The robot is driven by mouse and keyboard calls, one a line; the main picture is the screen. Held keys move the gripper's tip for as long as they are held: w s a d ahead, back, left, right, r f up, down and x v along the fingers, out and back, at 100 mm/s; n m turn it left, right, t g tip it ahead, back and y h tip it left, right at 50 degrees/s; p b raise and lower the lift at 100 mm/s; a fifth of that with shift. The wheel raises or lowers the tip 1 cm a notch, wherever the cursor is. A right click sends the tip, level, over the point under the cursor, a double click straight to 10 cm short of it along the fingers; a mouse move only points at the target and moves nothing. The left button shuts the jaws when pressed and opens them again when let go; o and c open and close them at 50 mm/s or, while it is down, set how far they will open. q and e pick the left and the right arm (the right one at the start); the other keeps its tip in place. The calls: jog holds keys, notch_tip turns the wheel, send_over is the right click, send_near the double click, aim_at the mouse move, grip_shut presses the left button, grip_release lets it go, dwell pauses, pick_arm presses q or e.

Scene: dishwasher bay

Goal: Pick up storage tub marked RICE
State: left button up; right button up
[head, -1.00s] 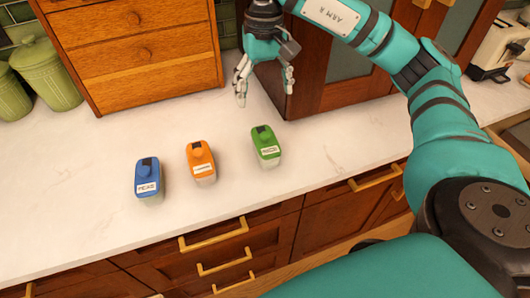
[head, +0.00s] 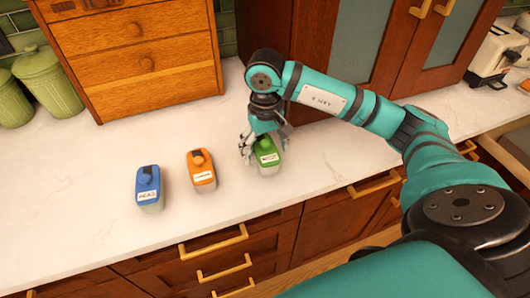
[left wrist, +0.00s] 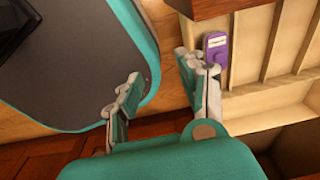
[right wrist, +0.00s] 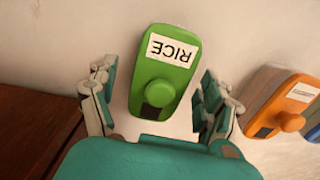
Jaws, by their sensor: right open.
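The green-lidded tub marked RICE (head: 267,158) stands upright on the counter, rightmost of three tubs. In the right wrist view the tub (right wrist: 165,75) shows its white label and green knob between my right gripper's fingers. My right gripper (head: 262,140) is open around the tub's lid, and in the right wrist view (right wrist: 158,95) there is a gap on both sides. My left gripper (left wrist: 155,95) is open and empty in the left wrist view, away from the tub, and out of the head view.
An orange-lidded tub (head: 202,170) and a blue-lidded tub (head: 149,188) stand to the left. Wooden drawers (head: 135,55) and a cabinet (head: 385,40) are behind. The left wrist view shows a purple-lidded item (left wrist: 215,50) in a divided drawer.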

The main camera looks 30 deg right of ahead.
jog(key=shift+f, duration=1)
jog(key=c, duration=1.5)
